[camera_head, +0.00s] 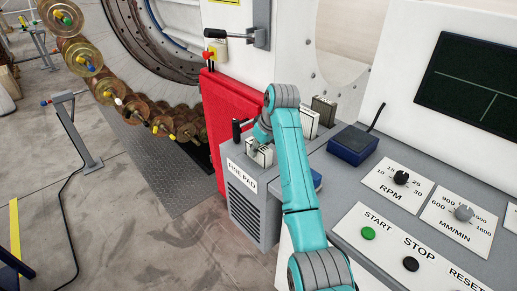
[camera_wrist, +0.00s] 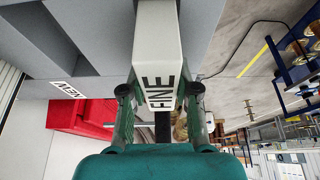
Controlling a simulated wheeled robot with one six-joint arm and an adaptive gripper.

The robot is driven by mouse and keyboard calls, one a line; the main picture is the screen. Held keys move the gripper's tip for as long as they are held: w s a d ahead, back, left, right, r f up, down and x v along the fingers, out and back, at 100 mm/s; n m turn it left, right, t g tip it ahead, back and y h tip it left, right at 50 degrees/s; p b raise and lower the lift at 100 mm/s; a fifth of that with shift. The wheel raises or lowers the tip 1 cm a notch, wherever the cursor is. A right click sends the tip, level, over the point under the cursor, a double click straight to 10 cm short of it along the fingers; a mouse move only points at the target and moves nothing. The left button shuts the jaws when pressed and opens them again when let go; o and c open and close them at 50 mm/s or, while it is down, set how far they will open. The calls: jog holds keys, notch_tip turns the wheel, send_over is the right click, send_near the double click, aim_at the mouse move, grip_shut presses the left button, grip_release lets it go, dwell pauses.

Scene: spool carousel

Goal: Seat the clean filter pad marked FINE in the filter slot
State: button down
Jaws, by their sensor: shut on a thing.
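My gripper (camera_head: 262,141) is above the grey vented cabinet (camera_head: 253,212) labelled FINE PAD. In the wrist view my gripper (camera_wrist: 159,92) is shut on a white pad marked FINE (camera_wrist: 157,45), with one finger on each side of it. The pad also shows in the head view (camera_head: 262,157), at the cabinet's top. The slot itself is hidden, so I cannot tell whether the pad is inside it or above it.
A white block (camera_head: 309,123) and an olive-grey block (camera_head: 324,109) stand beside my arm. A dark blue box (camera_head: 353,145) sits on the console. A red panel (camera_head: 229,115) and a black handle (camera_head: 237,130) are close behind the cabinet.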

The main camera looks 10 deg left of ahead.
jog(key=shift+f, duration=0.2)
jog(key=c, duration=0.9)
grip_release()
jog(key=shift+o, duration=0.2)
